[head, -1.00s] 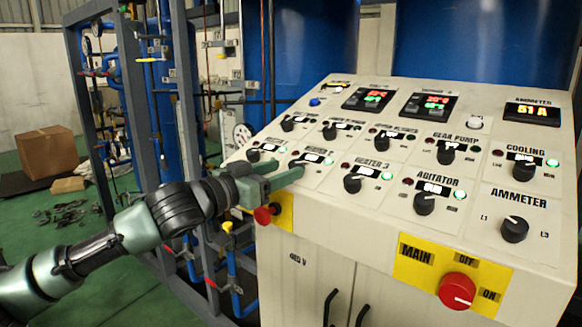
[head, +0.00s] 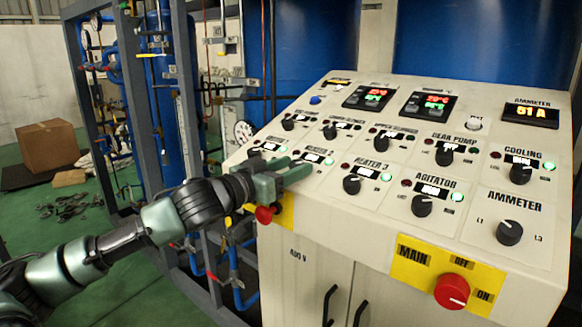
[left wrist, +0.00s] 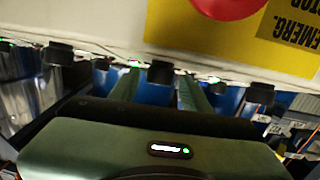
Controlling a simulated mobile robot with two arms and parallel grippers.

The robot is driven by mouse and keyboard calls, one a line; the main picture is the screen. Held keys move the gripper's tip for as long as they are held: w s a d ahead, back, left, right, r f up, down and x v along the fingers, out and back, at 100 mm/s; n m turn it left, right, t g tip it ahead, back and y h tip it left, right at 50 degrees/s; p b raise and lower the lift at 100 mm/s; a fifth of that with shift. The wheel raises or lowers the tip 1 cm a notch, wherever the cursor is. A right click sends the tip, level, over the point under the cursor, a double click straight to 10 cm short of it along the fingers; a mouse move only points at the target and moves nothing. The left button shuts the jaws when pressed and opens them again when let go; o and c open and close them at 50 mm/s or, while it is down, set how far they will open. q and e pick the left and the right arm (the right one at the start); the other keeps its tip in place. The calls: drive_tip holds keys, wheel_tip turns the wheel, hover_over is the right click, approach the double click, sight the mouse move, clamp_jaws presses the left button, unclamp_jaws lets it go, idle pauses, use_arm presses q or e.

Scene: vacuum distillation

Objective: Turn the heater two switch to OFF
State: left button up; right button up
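The heater two label and its lit window (head: 313,158) show on the sloped control panel, with a green lamp (head: 328,161) lit beside it. My left gripper (head: 298,168) reaches over the panel's left front part and hides the heater two knob in the head view. In the left wrist view, a black knob (left wrist: 160,73), apparently heater two's, appears between the two green fingers (left wrist: 158,90). A gap shows on each side of it, so the gripper looks open; contact cannot be told. My right gripper is not in view.
The heater three knob (head: 352,184) is close on the right, and the heater one window (head: 270,147) is on the left. A red emergency button (head: 265,215) sits below the gripper on a yellow plate. The red main switch (head: 452,291) is at the front right.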

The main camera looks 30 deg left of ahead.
use_arm(q)
clamp_jaws()
drive_tip(key=shift+d+n+y, duration=0.1)
drive_tip(key=shift+n+y, duration=0.2)
drive_tip(key=n+y, duration=0.1)
drive_tip(key=n+y+p, duration=0.1)
drive_tip(key=n+y, duration=0.1)
drive_tip(key=shift+d+r+y, duration=0.2)
drive_tip(key=shift+d+y, duration=0.05)
drive_tip(key=shift+y, duration=0.15)
drive_tip(key=n+y+p, duration=0.1)
drive_tip(key=n+y, duration=0.1)
drive_tip(key=n+g+y+p, duration=0.1)
drive_tip(key=n+y, duration=0.1)
drive_tip(key=n+g+y+p, duration=0.1)
drive_tip(key=n+y, duration=0.1)
drive_tip(key=shift+w+d, duration=0.1)
drive_tip(key=shift+d, duration=0.2)
drive_tip(key=n+g+y, duration=0.2)
drive_tip(key=shift+d+f+n+p, duration=0.1)
drive_tip(key=shift+n+p, duration=0.25)
drive_tip(key=shift+n, duration=0.05)
drive_tip(key=shift+w+n+g+y, duration=0.1)
drive_tip(key=shift+n+g+y, duration=1)
drive_tip(key=shift+n+g, duration=0.1)
